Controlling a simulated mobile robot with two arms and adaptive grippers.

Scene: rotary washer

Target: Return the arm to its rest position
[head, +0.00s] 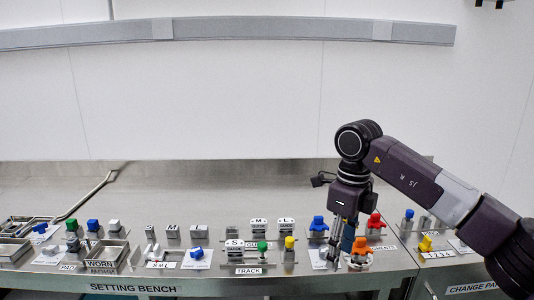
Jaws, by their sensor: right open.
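My right arm (411,177) comes in from the right, bends at a dark joint and drops to the bench. My right gripper (342,252) points straight down with its jaws open. Its fingertips are low over the right part of the bench, just left of an orange knob (361,245). A blue part shows beside the fingers, partly hidden by them. I cannot tell whether the fingers touch either part. My left gripper is not in view.
The metal setting bench (220,175) carries several small fittings along its front. A blue knob (318,224) stands left of my gripper and a red knob (375,221) to its right. The back of the bench is mostly clear.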

